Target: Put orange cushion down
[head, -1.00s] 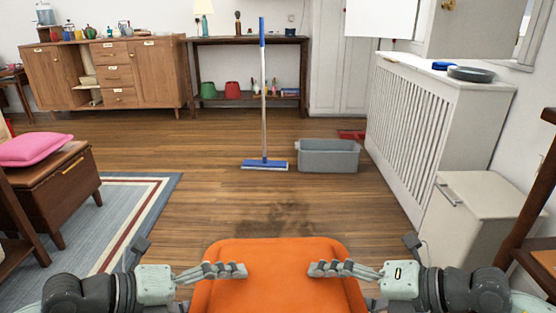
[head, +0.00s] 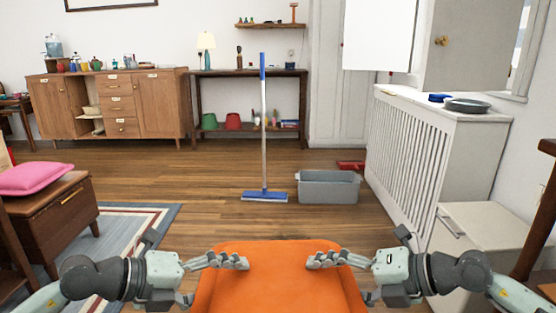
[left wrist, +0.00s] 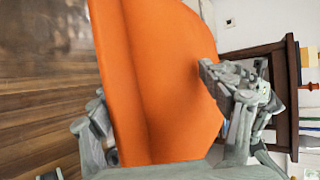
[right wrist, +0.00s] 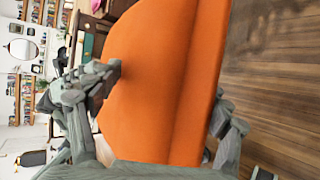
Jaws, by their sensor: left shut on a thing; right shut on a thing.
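The orange cushion (head: 280,275) is at the bottom centre of the head view, in front of me. My left gripper (head: 218,281) is shut on its left edge, with one finger lying over its top face. My right gripper (head: 339,281) is shut on its right edge in the same way. In the left wrist view the cushion (left wrist: 165,80) fills the middle between the fingers. The right wrist view also shows the cushion (right wrist: 155,80) between the fingers. The cushion's near end is cut off by the head frame.
A blue mop (head: 264,130) stands on the wooden floor beside a grey tub (head: 329,187). A white radiator cover (head: 420,150) and a beige cabinet (head: 485,235) line the right. A pink cushion (head: 35,178) lies on a brown chest (head: 55,215) at left. Floor ahead (head: 200,220) is clear.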

